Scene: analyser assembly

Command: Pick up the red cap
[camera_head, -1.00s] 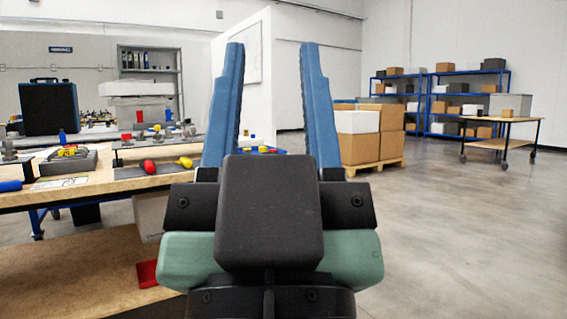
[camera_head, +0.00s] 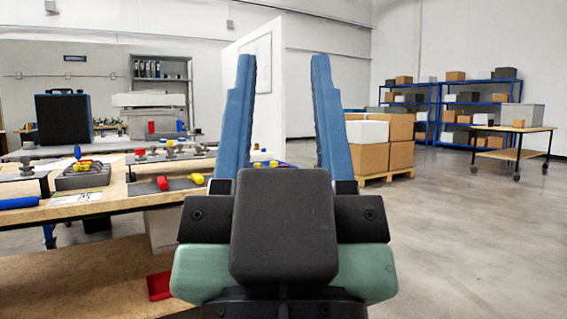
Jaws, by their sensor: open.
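My gripper (camera_head: 283,58) stands in the middle of the view with its two blue fingers pointing up and spread apart. It is open, and nothing shows between the fingers. A small red piece (camera_head: 162,183), which looks like the red cap, lies on a dark mat at the right end of the wooden workbench (camera_head: 120,204). It is left of my gripper and apart from it. A yellow piece (camera_head: 197,179) lies just right of it. Another small red part (camera_head: 140,152) is farther back among grey fittings, too small to tell its shape.
A grey tray (camera_head: 85,178) with yellow and red parts and a blue cylinder (camera_head: 18,203) are on the bench. A red bin (camera_head: 159,285) sits on the lower shelf. A black case (camera_head: 64,118) stands behind.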

